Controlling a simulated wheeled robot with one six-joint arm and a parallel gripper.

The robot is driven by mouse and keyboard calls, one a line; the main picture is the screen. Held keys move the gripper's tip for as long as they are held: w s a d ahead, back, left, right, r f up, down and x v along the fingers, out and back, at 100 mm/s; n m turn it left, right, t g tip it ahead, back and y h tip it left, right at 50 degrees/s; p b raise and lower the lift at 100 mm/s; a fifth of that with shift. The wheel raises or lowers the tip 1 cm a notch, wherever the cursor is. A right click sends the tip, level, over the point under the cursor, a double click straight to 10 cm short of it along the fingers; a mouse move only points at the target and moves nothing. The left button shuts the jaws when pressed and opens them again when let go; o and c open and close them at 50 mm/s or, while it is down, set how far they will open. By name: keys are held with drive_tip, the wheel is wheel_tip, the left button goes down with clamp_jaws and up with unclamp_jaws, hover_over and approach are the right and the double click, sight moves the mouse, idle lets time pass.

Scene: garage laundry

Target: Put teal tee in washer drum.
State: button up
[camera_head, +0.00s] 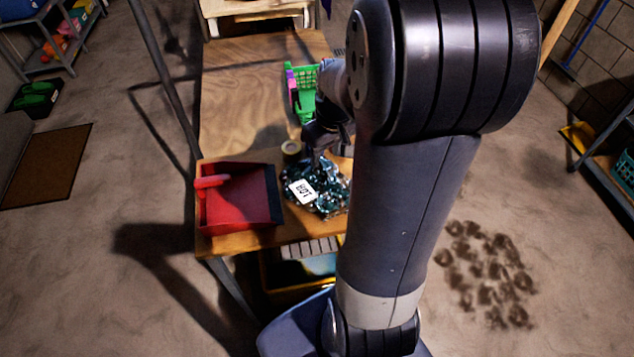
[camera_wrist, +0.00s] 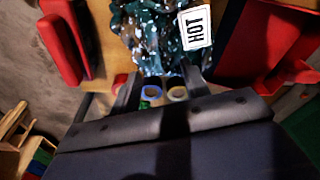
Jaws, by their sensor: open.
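The teal tee (camera_head: 328,202) lies crumpled, with pale specks, near the front edge of the wooden table. It also fills the upper middle of the wrist view (camera_wrist: 150,45). A white card with black letters (camera_head: 303,191) lies on it; in the wrist view it reads HOT (camera_wrist: 195,27). My gripper (camera_head: 318,150) is just behind the tee in the head view, partly hidden by my arm. In the wrist view its two fingers (camera_wrist: 162,88) are apart, with no cloth seen between them. Contact with the tee cannot be told. The washer drum shows in neither view.
A red dustpan-like tray (camera_head: 235,205) stands left of the tee. A tape-like roll (camera_head: 291,148) and a green basket (camera_head: 306,106) are behind it. The table's back left (camera_head: 240,95) is bare. A bin (camera_head: 275,270) sits below the front edge. Dark stains (camera_head: 487,270) mark the right floor.

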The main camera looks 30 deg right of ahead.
sight(326, 166)
drive_tip(key=shift+w+d+f+p, duration=0.1)
drive_tip(key=shift+w+f+p, duration=0.05)
drive_tip(key=shift+f, duration=1.25)
drive_tip(key=shift+w+d+f+p, duration=0.1)
drive_tip(key=shift+f+p, duration=0.05)
drive_tip(key=shift+f, duration=1.2)
drive_tip(key=shift+c, duration=0.4)
clamp_jaws()
